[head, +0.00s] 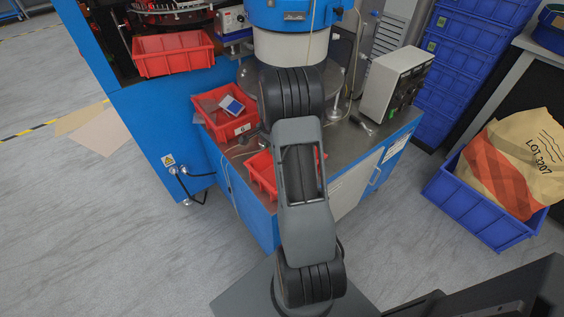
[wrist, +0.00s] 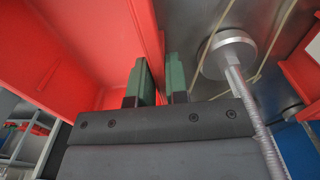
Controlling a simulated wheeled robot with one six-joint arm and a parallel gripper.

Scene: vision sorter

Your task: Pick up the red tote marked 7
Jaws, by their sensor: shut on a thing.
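My gripper (wrist: 157,80) has its two green fingers on either side of a red tote's (wrist: 80,45) wall in the wrist view and is shut on it. The tote's inside, to the left, looks empty where it shows. No number shows there. In the head view a red tote (head: 262,172) stands at the bench's front edge, partly hidden behind my arm. Behind it a second red tote (head: 212,118) holds a blue and white item and has a small white label, too small to read surely. My arm hides most of my gripper there.
Another red tote (head: 172,58) sits on the blue machine at upper left. A grey control box (head: 396,82) stands on the bench's right. Stacked blue crates (head: 455,65) and a blue crate (head: 480,215) with a paper sack are at right. A metal foot (wrist: 230,50) stands close beside my fingers.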

